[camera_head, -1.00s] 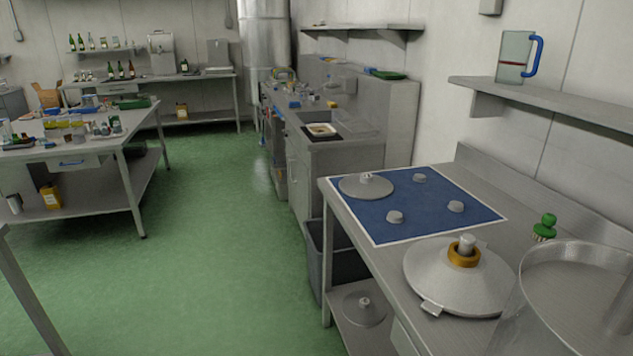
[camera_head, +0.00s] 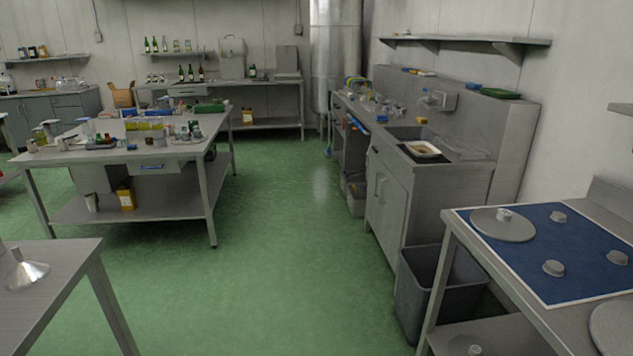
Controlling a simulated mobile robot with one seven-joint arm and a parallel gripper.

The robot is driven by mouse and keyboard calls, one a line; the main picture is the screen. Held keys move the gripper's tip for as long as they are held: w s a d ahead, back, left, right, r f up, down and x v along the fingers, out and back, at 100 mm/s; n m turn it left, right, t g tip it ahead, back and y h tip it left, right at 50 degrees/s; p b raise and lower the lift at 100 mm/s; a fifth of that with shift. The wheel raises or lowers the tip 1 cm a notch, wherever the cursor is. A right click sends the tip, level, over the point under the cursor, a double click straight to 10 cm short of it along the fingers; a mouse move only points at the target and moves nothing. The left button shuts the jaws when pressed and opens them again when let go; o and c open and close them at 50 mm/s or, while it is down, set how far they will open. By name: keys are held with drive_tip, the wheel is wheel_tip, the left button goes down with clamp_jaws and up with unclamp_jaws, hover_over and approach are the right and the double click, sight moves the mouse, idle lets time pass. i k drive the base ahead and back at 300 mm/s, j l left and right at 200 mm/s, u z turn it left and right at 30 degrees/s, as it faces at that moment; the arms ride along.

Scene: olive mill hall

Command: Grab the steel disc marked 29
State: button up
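A flat round steel disc (camera_head: 495,228) with a small knob lies on the far left corner of a blue mat (camera_head: 583,283) with a white border. The mat is on the steel bench at the right. Part of another steel disc (camera_head: 618,328) shows at the right edge, on the bench in front of the mat. A third disc-like piece (camera_head: 466,346) sits on the shelf under the bench, cut by the bottom edge. No number is readable on any of them. My gripper is not in view.
Small grey knobs (camera_head: 553,268) stand on the mat. A dark bin (camera_head: 440,285) stands on the floor beside the bench. A table with a steel funnel (camera_head: 25,268) is at lower left, a crowded table (camera_head: 150,157) behind it. The green floor (camera_head: 290,270) between is clear.

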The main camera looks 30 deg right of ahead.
sight(498, 224)
drive_tip(key=i+l+z, duration=0.2)
drive_tip(key=i+z, duration=0.25)
drive_tip(key=i, duration=0.25)
drive_tip(key=i+z, duration=0.45)
drive_tip(key=i, duration=0.25)
drive_tip(key=i+j+z, duration=0.3)
drive_tip(key=i+z, duration=0.15)
drive_tip(key=i, duration=0.25)
drive_tip(key=i+j+z, duration=0.1)
drive_tip(key=z, duration=0.25)
drive_tip(key=i+j+z, duration=0.2)
drive_tip(key=z, duration=0.15)
drive_tip(key=i+j+z, duration=0.25)
drive_tip(key=z, duration=0.15)
drive_tip(key=i+j+z, duration=0.2)
drive_tip(key=z, duration=0.2)
drive_tip(key=i+j+z, duration=0.4)
drive_tip(key=k+l, duration=0.05)
